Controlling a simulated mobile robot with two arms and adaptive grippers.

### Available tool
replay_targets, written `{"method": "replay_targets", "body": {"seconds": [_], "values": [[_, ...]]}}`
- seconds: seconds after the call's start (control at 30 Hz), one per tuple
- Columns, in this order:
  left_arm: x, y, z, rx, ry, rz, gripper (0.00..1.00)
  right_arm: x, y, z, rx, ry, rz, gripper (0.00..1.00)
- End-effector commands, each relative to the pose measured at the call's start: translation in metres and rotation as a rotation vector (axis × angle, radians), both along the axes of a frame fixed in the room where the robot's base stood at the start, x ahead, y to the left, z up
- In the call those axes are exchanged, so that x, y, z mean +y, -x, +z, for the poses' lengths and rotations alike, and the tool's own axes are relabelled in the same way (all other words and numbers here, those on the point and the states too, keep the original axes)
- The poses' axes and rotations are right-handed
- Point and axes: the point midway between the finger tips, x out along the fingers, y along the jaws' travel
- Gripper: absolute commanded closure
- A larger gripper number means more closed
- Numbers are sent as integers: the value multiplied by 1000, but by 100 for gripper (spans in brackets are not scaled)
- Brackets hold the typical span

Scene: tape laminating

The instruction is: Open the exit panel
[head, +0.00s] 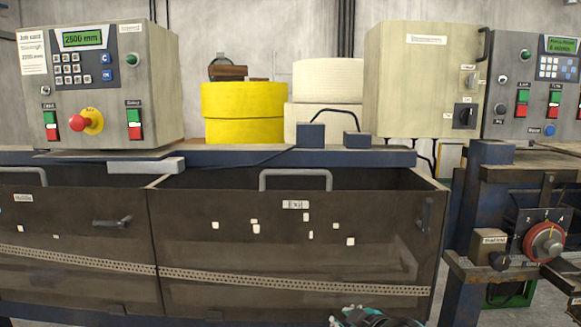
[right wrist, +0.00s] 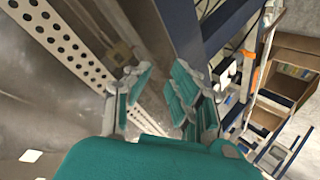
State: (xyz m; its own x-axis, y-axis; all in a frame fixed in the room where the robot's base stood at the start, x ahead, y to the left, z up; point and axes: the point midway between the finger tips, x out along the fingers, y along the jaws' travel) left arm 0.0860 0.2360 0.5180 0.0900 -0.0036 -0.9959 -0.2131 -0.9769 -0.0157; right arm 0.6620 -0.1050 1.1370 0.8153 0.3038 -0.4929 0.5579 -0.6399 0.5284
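The exit panel (head: 260,245) is the dark, partly see-through right-hand panel at the front of the machine in the head view. It stands upright and looks closed. Its small label (head: 295,204) is too blurred to read surely. A grey bar handle (head: 295,173) sits at its top edge, and a dark handle (head: 425,216) at its right side. My right gripper (head: 375,318) shows only partly at the bottom edge, low before the panel. In the right wrist view its teal fingers (right wrist: 158,92) are apart with nothing between them. My left gripper is out of view.
A second panel (head: 75,240) with its own dark handle (head: 113,221) adjoins on the left. A control box (head: 95,85) stands above it, and yellow rolls (head: 243,112) stand behind. A bench with a red dial (head: 545,243) is at the right.

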Motion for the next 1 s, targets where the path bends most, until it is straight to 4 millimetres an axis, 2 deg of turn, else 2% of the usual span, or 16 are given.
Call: {"method": "replay_targets", "body": {"seconds": [0.03, 0.1, 0.2, 0.3, 0.4, 0.53, 0.7, 0.87, 1.0], "values": [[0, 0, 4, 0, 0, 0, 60, 7, -4, 56, -84, 46, 48, 79], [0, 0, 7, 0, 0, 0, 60, 17, 0, 118, -178, 117, 112, 79], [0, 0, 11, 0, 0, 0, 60, 27, 16, 198, -306, 233, 191, 79], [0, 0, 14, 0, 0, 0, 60, 34, 40, 261, -414, 356, 251, 79], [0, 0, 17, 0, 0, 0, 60, 37, 64, 306, -495, 467, 291, 79], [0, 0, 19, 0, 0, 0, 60, 38, 87, 338, -561, 569, 317, 79], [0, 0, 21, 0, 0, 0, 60, 38, 96, 351, -586, 618, 327, 79], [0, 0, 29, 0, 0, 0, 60, 45, 80, 350, -583, 617, 328, 79], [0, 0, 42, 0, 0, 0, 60, 56, 55, 347, -582, 616, 327, 79]]}}
